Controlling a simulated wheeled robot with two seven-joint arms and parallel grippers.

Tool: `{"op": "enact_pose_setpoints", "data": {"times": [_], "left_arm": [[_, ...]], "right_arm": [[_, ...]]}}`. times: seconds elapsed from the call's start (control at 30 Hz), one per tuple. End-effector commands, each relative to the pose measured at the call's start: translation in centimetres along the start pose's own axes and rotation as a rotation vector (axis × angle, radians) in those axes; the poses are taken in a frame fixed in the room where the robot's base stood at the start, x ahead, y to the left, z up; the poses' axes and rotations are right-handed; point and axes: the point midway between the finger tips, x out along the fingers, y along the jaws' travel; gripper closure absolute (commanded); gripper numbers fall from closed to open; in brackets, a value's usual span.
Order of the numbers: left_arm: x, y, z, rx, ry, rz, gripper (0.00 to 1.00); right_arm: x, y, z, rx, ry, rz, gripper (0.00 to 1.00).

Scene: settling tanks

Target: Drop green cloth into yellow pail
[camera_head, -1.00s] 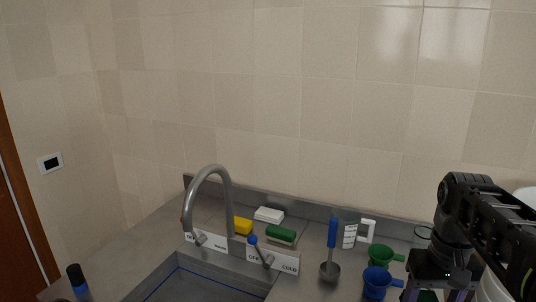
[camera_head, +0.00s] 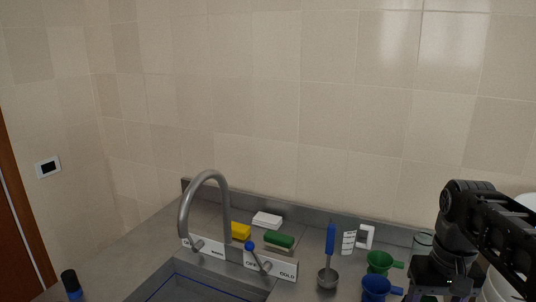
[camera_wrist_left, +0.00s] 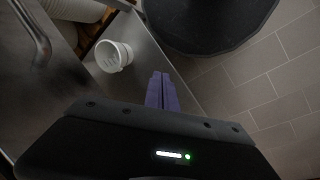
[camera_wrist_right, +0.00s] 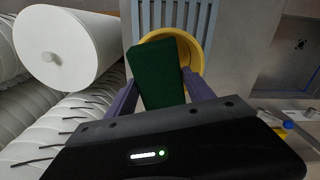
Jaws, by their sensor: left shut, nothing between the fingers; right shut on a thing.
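The green cloth (camera_wrist_right: 155,75) is a dark green, flat, upright-looking piece between the purple fingers of my right gripper (camera_wrist_right: 163,88), which is shut on it. Behind it in the right wrist view is the yellow pail (camera_wrist_right: 203,48); the cloth covers part of its opening. I cannot tell how far the cloth is from the pail. In the head view my right gripper's body (camera_head: 440,275) is at the lower right edge, and the pail is not in view. My left gripper (camera_wrist_left: 162,80) is shut and empty in the left wrist view.
A blue-grey slatted surface (camera_wrist_right: 205,12) lies by the pail. A large white cylinder (camera_wrist_right: 65,45) stands left. The head view shows the sink (camera_head: 195,288), tap (camera_head: 225,205), yellow sponge (camera_head: 240,230), green funnel (camera_head: 379,262) and blue funnel (camera_head: 376,286). A white pot (camera_wrist_left: 113,57) shows in the left wrist view.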

Motion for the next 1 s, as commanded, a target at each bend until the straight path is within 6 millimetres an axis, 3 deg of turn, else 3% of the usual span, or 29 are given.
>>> {"op": "enact_pose_setpoints", "data": {"times": [0.27, 0.6, 1.0], "left_arm": [[0.0, 0.0, 0.0, 0.000, 0.000, 0.000, 1.00], [0.7, -0.2, 0.0, 0.001, 0.002, 0.002, 1.00], [0.9, -0.2, 0.0, 0.002, 0.004, 0.003, 1.00]], "right_arm": [[1.5, -0.4, -0.2, -0.012, -0.008, 0.001, 0.77], [4.9, -0.2, -0.1, -0.004, -0.010, 0.004, 0.77], [5.5, -0.2, -0.1, -0.005, -0.008, 0.004, 0.77]]}}
